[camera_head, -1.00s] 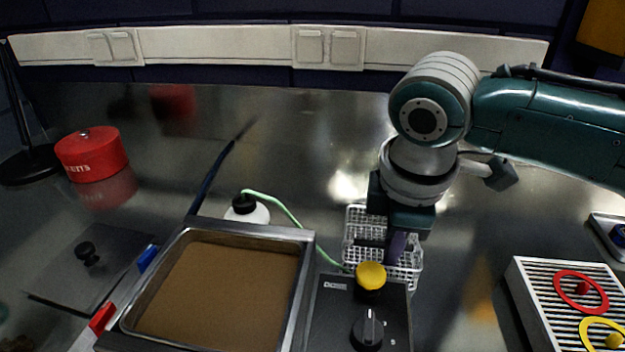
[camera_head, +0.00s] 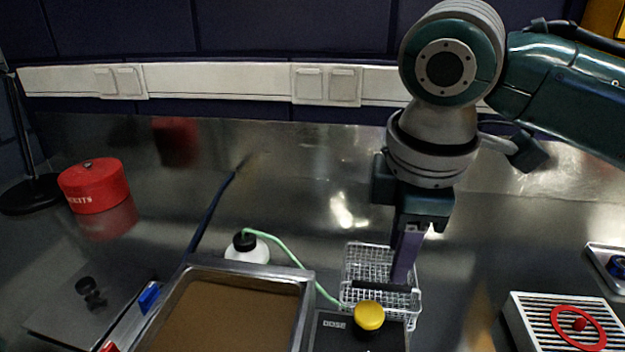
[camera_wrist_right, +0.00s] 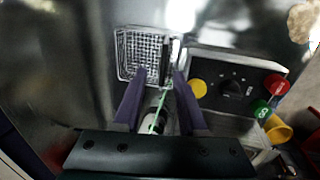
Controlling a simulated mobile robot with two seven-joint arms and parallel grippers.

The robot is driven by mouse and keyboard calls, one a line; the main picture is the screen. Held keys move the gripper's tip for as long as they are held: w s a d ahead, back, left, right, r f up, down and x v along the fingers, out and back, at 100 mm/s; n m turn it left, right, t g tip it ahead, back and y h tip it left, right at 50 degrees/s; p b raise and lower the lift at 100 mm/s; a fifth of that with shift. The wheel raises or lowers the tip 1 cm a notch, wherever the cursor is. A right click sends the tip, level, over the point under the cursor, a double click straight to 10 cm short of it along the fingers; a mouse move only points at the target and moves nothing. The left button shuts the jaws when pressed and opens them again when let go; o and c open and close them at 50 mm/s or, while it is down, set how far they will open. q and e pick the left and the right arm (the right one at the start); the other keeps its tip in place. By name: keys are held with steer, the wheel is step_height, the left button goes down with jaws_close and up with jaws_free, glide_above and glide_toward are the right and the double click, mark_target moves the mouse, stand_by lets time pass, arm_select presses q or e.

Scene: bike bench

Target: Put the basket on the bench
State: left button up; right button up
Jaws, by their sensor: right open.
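The white wire basket (camera_head: 352,262) stands upright on the shiny metal bench top (camera_head: 300,190), just behind the black control box. A dark bar, apparently its handle, crosses it. My right gripper (camera_head: 402,278) is above the right part of the basket, fingers pointing down, and hides some of the mesh. In the right wrist view the gripper (camera_wrist_right: 160,80) is open with nothing held, and the basket (camera_wrist_right: 138,50) shows beyond the fingertips. My left gripper is not in view.
A control box with a yellow button (camera_head: 369,315) adjoins the basket's near side. A white bottle (camera_head: 247,250) with a green tube and a brown-filled tray (camera_head: 240,318) are left. A red tin (camera_head: 94,187) stands far left, a slatted box (camera_head: 530,318) right. Bench behind is clear.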

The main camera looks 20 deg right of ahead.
steer(key=shift+m+y, duration=0.3)
steer(key=shift+y, duration=0.4)
steer(key=s+a, duration=0.3)
steer(key=s+a+r, duration=0.1)
steer(key=a, duration=0.1)
steer(key=shift+s, duration=0.15)
steer(key=s+a, duration=0.1)
steer(key=s+a+f+m+y, duration=0.1)
steer(key=s, duration=0.1)
steer(key=s+f+m+t, duration=0.1)
steer(key=shift+s+a+f, duration=0.15)
steer(key=shift+s+a, duration=0.05)
steer(key=shift+a, duration=0.2)
steer(key=s+m, duration=0.2)
steer(key=s+d+f+m, duration=0.1)
steer(key=s, duration=0.1)
steer(key=shift+m, duration=0.3)
steer(key=s+d+m+h, duration=0.1)
steer(key=s+d+m, duration=0.2)
steer(key=s+d, duration=0.1)
steer(key=shift+s+t, duration=0.3)
steer(key=shift+s, duration=0.25)
steer(key=shift+a+f, duration=0.1)
